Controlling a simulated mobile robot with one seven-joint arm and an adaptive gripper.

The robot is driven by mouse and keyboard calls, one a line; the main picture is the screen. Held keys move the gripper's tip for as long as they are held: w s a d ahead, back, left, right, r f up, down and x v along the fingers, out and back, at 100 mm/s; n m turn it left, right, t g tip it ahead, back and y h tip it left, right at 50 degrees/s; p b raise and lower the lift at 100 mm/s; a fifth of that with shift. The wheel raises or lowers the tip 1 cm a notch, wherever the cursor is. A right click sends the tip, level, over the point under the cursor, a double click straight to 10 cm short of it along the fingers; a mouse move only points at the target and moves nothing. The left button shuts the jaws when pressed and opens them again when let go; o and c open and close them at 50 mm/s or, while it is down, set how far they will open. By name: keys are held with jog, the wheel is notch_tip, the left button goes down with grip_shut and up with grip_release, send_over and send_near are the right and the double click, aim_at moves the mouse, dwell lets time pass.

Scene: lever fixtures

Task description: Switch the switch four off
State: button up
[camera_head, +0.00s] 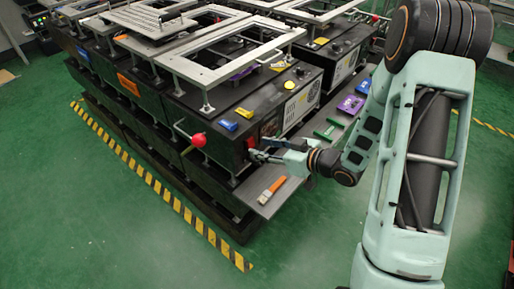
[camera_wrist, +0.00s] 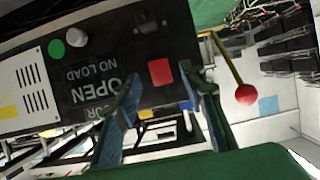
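Which part is switch four is not readable. A red square switch (camera_wrist: 160,71) on the black panel lies between and beyond the fingertips. It looks apart from the fingers, though contact is hard to judge. A red ball lever (camera_wrist: 245,94) stands out to the right in the wrist view; it also shows in the head view (camera_head: 198,140), left of my gripper.
A grey shelf (camera_head: 262,195) holding an orange-handled tool (camera_head: 272,190) lies below my gripper. Metal frames (camera_head: 225,50) cover the box tops. Green floor (camera_head: 80,210) is clear at left.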

aim_at(252, 145)
jog(key=shift+x, duration=1.6)
